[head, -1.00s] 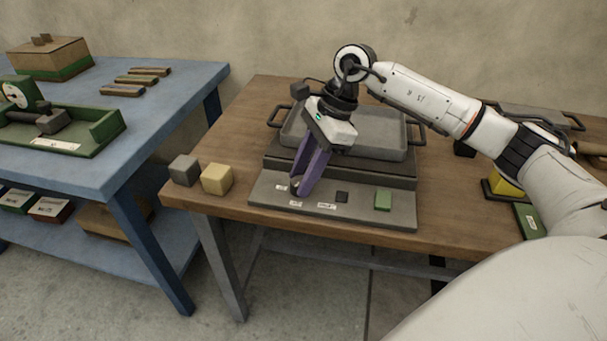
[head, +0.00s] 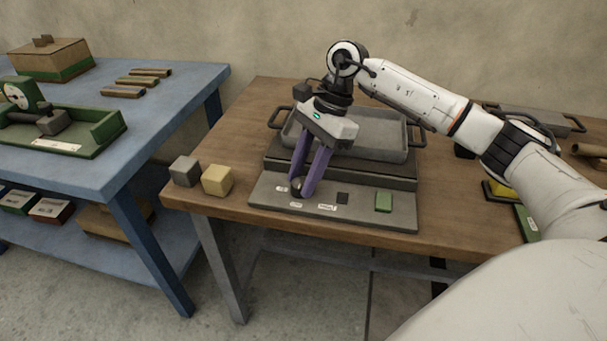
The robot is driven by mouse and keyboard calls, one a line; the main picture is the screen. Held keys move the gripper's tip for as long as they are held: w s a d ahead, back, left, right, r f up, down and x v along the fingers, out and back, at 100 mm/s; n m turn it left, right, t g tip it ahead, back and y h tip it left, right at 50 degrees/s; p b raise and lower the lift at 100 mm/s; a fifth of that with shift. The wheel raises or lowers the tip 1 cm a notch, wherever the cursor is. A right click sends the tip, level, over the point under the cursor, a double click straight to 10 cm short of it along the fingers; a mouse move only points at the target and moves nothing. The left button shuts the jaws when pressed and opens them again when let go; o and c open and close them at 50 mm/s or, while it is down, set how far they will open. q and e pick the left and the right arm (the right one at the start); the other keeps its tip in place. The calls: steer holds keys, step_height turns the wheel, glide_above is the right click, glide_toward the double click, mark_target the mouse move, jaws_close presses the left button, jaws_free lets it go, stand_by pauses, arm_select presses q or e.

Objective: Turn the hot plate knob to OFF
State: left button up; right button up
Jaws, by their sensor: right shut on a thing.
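The hot plate (head: 270,194) stands on the wooden table, with a grey front panel that bears small white labels, a dark square and a green block. A grey tray (head: 375,133) with dark side handles sits on top of it. My right gripper (head: 303,188) reaches down from above, its purple fingers shut on the knob (head: 297,184) at the left part of the panel. The fingers hide most of the knob, and I cannot read where it points. My left gripper is not in view.
A grey cube (head: 185,171) and a yellow cube (head: 217,180) sit at the wooden table's (head: 225,140) left front corner. A blue table (head: 180,85) with a green tray (head: 90,138) stands to the left. More items lie at the right, behind my right arm.

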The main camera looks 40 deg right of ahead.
steer(key=o, duration=1)
steer(key=shift+o, duration=0.2)
steer(key=v, duration=1)
steer(key=shift+r+p, duration=0.2)
steer(key=shift+p, duration=0.15)
